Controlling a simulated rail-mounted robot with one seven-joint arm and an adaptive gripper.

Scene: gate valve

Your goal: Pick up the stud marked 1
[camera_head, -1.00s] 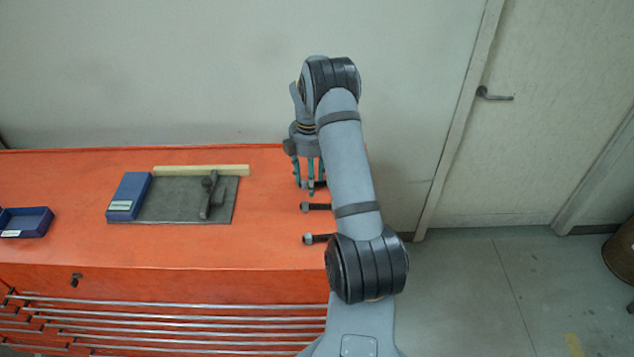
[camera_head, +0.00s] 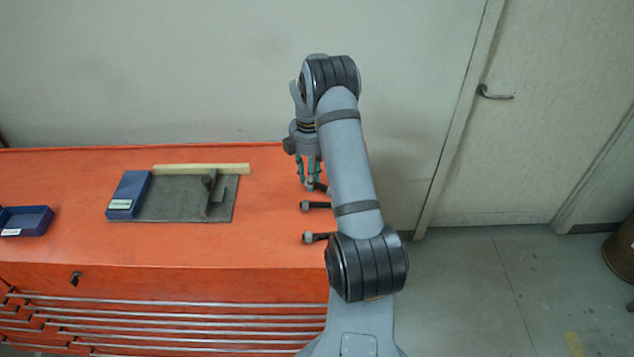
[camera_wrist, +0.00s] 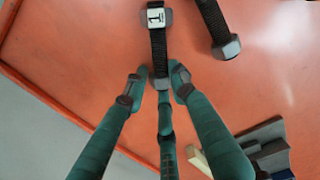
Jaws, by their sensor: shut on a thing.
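The stud marked 1 (camera_wrist: 157,45) is a black threaded rod with a nut at its end and a white tag reading 1, at the top of the wrist view. My three-fingered gripper (camera_wrist: 158,82) is shut on its near end, with fingertips on both sides. In the head view my gripper (camera_head: 311,184) is low at the orange bench's right part, and the stud (camera_head: 321,187) shows just beside the fingertips. The rest of that stud is hidden behind my arm. I cannot tell whether it is off the bench.
Two more dark studs (camera_head: 317,206) (camera_head: 318,238) lie nearer the bench front, partly behind my arm. One neighbouring stud (camera_wrist: 212,20) shows in the wrist view. A grey mat (camera_head: 172,205), blue box (camera_head: 128,193), wooden strip (camera_head: 200,169) and blue tray (camera_head: 27,222) are left.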

